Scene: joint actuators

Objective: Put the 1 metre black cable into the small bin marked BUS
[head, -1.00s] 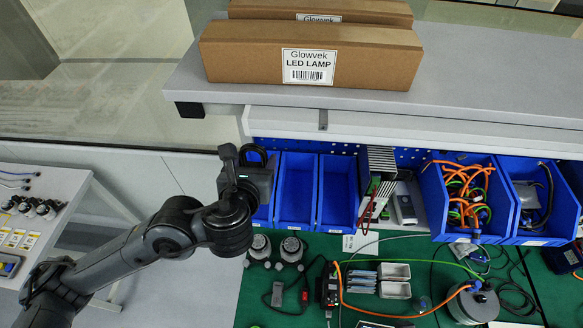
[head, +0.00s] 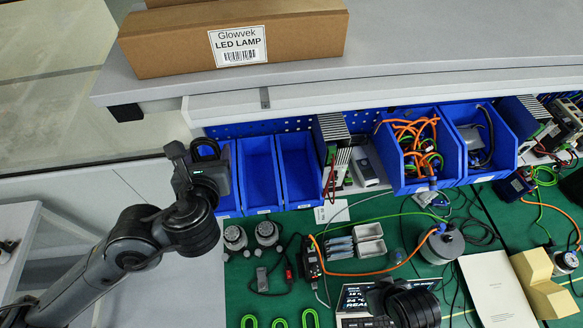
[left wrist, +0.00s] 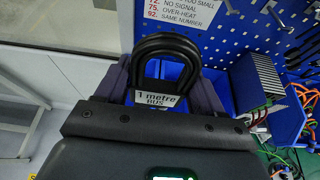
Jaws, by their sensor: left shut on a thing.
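The black cable (left wrist: 168,48) is a thick coiled loop with a white tag reading "1 metre BUS". My left gripper (left wrist: 158,85) is shut on it, with a dark finger on each side. In the head view the loop (head: 207,147) stands up at the tip of my left gripper (head: 195,170), which is above the leftmost narrow blue bin (head: 228,185). Two more narrow blue bins, the middle one (head: 260,172) and the right one (head: 299,168), look empty. Their front labels are too small to read, so I cannot tell which is marked BUS.
A shelf edge (head: 330,85) with an LED LAMP box (head: 180,50) is behind the bins. A heat-sink module (head: 332,135) stands right of them, then wider blue bins with an orange cable (head: 415,130) and dark cable. Knobs (head: 235,238) crowd the green mat in front.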

